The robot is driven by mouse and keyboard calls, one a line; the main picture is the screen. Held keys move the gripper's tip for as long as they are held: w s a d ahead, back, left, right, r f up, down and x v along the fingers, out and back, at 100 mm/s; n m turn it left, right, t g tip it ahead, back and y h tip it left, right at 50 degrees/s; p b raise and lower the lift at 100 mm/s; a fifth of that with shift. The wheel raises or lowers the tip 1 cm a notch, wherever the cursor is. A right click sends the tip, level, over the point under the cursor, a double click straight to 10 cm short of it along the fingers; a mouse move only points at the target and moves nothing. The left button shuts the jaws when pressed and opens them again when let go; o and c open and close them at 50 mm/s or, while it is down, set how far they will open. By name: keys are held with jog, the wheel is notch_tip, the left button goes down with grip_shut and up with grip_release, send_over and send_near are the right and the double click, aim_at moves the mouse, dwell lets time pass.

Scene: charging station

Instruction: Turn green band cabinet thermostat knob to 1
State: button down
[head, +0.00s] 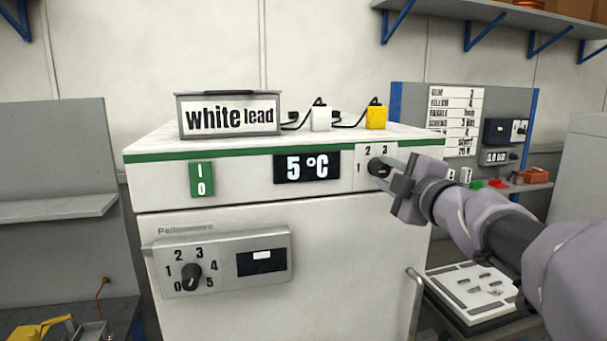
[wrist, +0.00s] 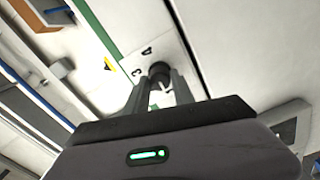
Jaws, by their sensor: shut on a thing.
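The white cabinet (head: 170,180) has a green band (head: 235,153) along its top edge. Its small dark thermostat knob (head: 377,166) sits on a pale plate at the right, with 1, 2 and 3 readable around it. My gripper (head: 384,168) reaches in from the right and is shut on this knob. In the wrist view the knob (wrist: 158,69) is between the two fingertips, with 3 and 4 beside it. The knob's pointer is too small and covered to read. The display (head: 307,167) beside it shows 5 °C.
A larger knob (head: 192,276) with a 0 to 5 scale is on the lower panel. A green switch (head: 202,180) is at the upper left. A "white lead" box (head: 230,114), a white plug (head: 321,119) and a yellow plug (head: 376,117) are on top.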

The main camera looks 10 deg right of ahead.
jog(key=shift+r, duration=0.2)
dwell(0.4)
jog(key=c, duration=1.1)
grip_release()
jog(key=shift+w+f, duration=0.1)
jog(key=shift+o, duration=0.2)
jog(key=shift+f, duration=0.1)
